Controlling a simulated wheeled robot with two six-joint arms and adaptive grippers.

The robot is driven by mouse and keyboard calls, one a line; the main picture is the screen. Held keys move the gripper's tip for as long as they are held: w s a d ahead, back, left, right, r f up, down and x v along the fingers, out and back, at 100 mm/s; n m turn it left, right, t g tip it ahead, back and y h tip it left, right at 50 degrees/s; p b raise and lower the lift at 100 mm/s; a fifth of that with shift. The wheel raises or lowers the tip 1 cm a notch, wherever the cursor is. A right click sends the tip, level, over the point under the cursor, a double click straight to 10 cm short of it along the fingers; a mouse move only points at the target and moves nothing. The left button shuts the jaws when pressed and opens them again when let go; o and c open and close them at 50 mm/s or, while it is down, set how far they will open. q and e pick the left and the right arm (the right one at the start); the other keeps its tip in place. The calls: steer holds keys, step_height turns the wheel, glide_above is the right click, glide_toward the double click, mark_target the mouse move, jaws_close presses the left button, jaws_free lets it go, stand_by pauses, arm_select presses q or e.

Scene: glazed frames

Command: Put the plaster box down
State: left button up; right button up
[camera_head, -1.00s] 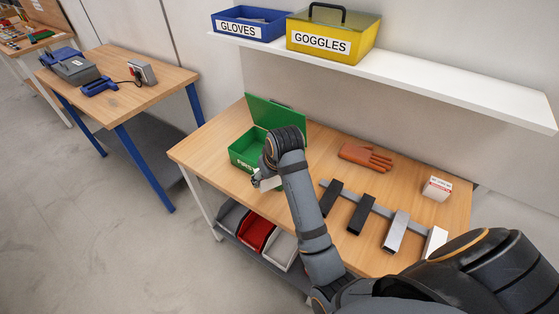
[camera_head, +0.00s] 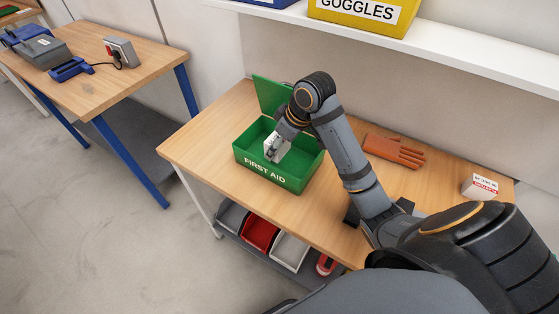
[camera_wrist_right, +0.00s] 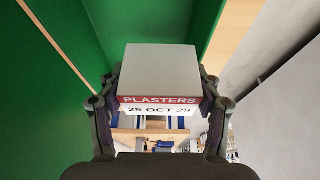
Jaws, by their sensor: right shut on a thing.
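My right gripper (camera_head: 284,136) is shut on the plaster box (camera_head: 277,149), a small white box. In the right wrist view the plaster box (camera_wrist_right: 162,75) sits between both fingers (camera_wrist_right: 160,104), with a red PLASTERS band and the date 25 OCT 29. In the head view the plaster box shows over the opening of the green FIRST AID box (camera_head: 262,169), whose lid stands open at the back. How far it is inside cannot be told. Green surfaces (camera_wrist_right: 45,90) lie close beside it in the wrist view. My left gripper is not in view.
Orange gloves (camera_head: 394,150) and another white box with red print (camera_head: 480,187) lie on the wooden table (camera_head: 205,138) to the right. A white shelf (camera_head: 470,68) with a yellow GOGGLES bin (camera_head: 365,14) hangs above. Coloured bins (camera_head: 260,234) stand below the table.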

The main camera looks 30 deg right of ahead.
steer(key=shift+w+d+f, duration=0.2)
steer(key=shift+w+f, duration=0.1)
steer(key=shift+f, duration=0.25)
steer(key=shift+w+d+f, duration=0.2)
steer(key=shift+w+f, duration=0.1)
steer(key=shift+f, duration=0.25)
steer(key=shift+w+d+f, duration=0.25)
steer(key=shift+w+f, duration=0.15)
steer(key=shift+f, duration=0.1)
steer(key=shift+w+d+f, duration=0.2)
steer(key=shift+w+f, duration=0.15)
steer(key=shift+f, duration=0.15)
step_height(320, 180, down, 3)
steer(key=shift+f+p, duration=0.1)
steer(key=shift+p, duration=0.55)
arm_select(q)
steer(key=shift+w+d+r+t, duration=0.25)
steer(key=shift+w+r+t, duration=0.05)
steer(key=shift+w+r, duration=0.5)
arm_select(e)
steer(key=shift+w+f, duration=0.1)
steer(key=shift+f, duration=0.15)
steer(key=o, duration=0.7)
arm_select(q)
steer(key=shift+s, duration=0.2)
arm_select(e)
steer(key=shift+o, duration=0.4)
